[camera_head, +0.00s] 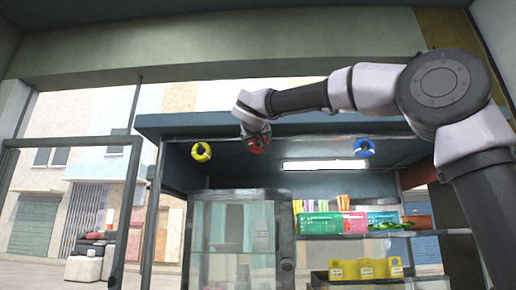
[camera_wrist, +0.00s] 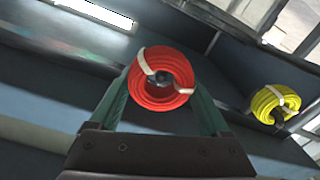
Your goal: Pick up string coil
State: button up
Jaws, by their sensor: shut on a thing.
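A red string coil (camera_wrist: 160,82) with a pale band across it is between the two fingers of my gripper (camera_wrist: 165,95) in the wrist view. My gripper is shut on it. In the head view the red coil (camera_head: 257,143) shows just below my wrist, under the front edge of the stall canopy, and the fingers are too small to make out there. A yellow coil (camera_head: 202,151) hangs to its left, and it also shows at the right of the wrist view (camera_wrist: 275,104). A blue coil (camera_head: 364,148) hangs to the right.
The canopy (camera_head: 290,124) runs above the coils, with a lit lamp (camera_head: 324,165) under it. Below are a glass case (camera_head: 235,235), green (camera_head: 319,223) and pink (camera_head: 355,222) baskets on a shelf, and yellow boxes (camera_head: 366,268). A door frame (camera_head: 135,205) stands at the left.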

jog(key=s, duration=1.5)
jog(key=shift+a, duration=0.15)
